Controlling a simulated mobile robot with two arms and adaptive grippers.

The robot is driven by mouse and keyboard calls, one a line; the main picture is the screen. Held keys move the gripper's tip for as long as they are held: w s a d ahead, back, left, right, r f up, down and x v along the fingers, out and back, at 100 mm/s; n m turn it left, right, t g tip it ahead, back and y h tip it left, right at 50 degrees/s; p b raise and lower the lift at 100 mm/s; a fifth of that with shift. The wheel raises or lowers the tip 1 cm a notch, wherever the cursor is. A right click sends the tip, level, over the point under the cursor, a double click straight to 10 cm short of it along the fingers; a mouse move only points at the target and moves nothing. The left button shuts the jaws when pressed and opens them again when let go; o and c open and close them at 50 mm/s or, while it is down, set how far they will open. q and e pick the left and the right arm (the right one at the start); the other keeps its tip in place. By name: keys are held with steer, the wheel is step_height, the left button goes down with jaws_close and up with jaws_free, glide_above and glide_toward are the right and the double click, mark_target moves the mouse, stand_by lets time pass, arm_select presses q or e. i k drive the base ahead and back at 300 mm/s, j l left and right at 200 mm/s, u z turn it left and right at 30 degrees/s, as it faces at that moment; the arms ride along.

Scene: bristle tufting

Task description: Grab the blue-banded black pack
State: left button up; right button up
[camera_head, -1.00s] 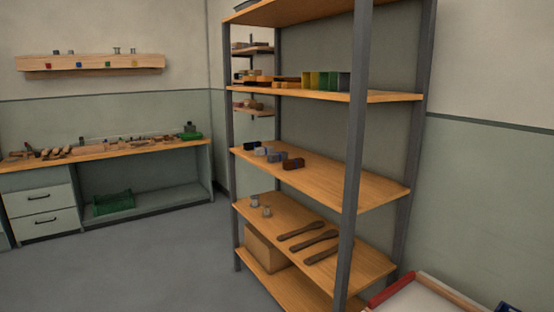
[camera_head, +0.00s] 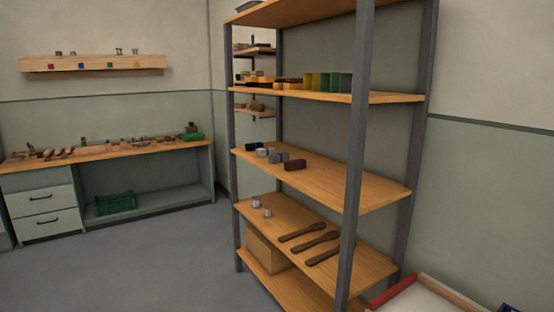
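Neither of my grippers is in view.
Grey shelf posts (camera_head: 357,150) frame the unit. Its upper board (camera_head: 390,97) holds coloured boxes; a lower board (camera_head: 365,265) holds brown handles (camera_head: 302,232). A workbench (camera_head: 110,152) stands at left. A red-edged tray (camera_head: 440,300) lies lower right. Floor (camera_head: 150,265) at left is clear.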

mark_target(251, 147)
steer(key=i+j+z, duration=0.1)
steer(key=z, duration=0.35)
steer(key=i+j+z, duration=0.15)
steer(key=z, duration=0.3)
steer(key=i+j+z, duration=0.15)
steer(key=j, duration=0.25)
steer(key=i+j+z, duration=0.2)
steer(key=j, duration=0.25)
steer(key=i+j+z, duration=0.15)
steer(key=j, duration=0.25)
steer(key=i+j+z, duration=0.15)
steer(key=j, duration=0.3)
steer(key=j+z, duration=0.15)
steer(key=j, duration=0.35)
